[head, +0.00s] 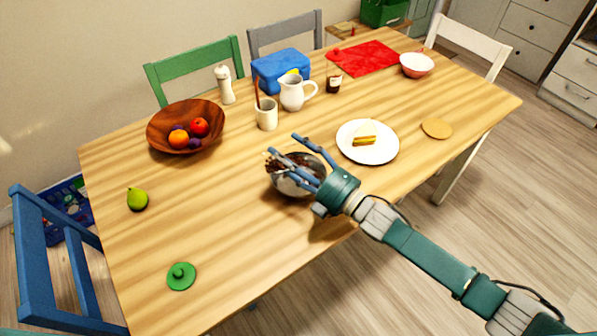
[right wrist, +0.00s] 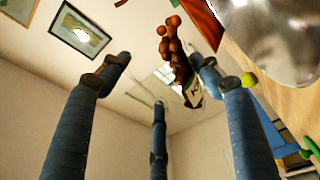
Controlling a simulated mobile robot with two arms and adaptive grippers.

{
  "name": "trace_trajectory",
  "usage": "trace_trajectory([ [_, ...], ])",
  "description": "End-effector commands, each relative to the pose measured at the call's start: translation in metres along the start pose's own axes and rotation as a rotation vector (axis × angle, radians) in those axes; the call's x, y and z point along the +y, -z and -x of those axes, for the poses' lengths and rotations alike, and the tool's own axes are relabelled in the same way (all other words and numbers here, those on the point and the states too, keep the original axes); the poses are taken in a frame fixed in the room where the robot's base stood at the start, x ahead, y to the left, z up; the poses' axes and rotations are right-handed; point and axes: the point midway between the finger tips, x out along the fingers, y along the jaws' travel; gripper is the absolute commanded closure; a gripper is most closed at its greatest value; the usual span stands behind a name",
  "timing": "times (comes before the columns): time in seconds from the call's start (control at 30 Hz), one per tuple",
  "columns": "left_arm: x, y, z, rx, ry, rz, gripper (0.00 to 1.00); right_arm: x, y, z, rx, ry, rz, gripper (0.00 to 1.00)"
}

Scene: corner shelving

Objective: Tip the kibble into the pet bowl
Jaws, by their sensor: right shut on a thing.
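The metal pet bowl (head: 291,187) sits on the table near its front edge, partly hidden by my right gripper. It fills the upper right corner of the right wrist view (right wrist: 275,40). My right gripper (head: 292,150) is over the bowl, its blue fingers around a small dark and white container (right wrist: 192,92). The container is mostly hidden in the head view. Brown kibble (right wrist: 177,50) shows as a clump at the container's mouth, and dark pieces (head: 275,165) show at the bowl's left side. I cannot tell how much is in the bowl. My left gripper is not in view.
A white plate (head: 381,152) with food is right of the bowl. A beige cup (head: 267,119) and white jug (head: 292,98) stand behind it. A wooden fruit bowl (head: 160,135), pear (head: 137,200) and green lid (head: 181,277) are left. The table between lid and bowl is clear.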

Motion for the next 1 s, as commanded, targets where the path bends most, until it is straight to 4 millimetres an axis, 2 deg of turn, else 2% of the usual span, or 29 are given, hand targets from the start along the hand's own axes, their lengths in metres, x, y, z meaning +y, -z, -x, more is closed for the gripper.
trace_trajectory([
  [1.0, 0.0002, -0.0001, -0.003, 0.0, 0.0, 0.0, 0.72, 0.0029, -0.0013, -0.0001, 0.001, -0.016, -0.041, 0.76],
])
